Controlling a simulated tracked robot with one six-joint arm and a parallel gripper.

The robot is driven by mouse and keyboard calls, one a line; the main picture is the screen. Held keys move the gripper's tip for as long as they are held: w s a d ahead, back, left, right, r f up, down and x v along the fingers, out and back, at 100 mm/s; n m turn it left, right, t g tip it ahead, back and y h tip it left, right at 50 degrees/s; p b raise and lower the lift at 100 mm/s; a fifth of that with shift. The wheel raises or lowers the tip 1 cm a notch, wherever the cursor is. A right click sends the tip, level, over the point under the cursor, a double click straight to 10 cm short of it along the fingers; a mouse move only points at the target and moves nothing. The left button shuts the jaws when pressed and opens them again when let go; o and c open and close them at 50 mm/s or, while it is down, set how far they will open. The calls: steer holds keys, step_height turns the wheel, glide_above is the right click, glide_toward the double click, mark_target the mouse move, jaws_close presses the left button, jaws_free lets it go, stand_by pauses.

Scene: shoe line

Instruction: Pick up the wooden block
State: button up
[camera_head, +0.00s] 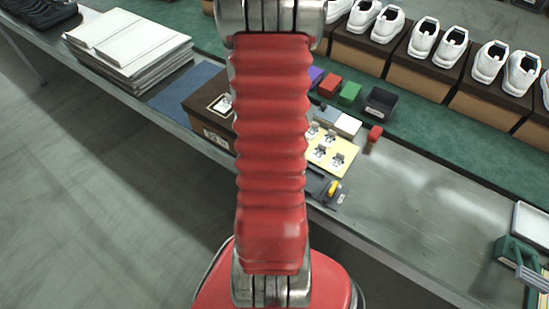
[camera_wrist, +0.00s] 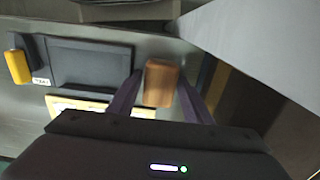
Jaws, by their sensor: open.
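The wooden block (camera_wrist: 161,84) is brown, with a lighter top face. It shows in the wrist view near the middle, beside a dark tray. My gripper (camera_wrist: 158,79) is open, with one dark finger on each side of the block. The right finger looks very close to it; I cannot tell whether either finger touches it. In the head view my red arm covers the middle, and both the block and my gripper are hidden behind it.
The dark tray (camera_wrist: 92,62) with a yellow item (camera_wrist: 18,67) lies left of the block. In the head view, a brown shoe box (camera_head: 200,108) and yellow card (camera_head: 338,155) flank my arm.

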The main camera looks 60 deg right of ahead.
stand_by(0.5)
steer(key=c, duration=0.9)
steer(key=shift+o, duration=0.2)
steer(key=shift+r, duration=0.1)
step_height(320, 180, up, 10)
steer(key=shift+f, duration=0.1)
stand_by(0.4)
steer(key=o, duration=0.5)
steer(key=c, duration=0.3)
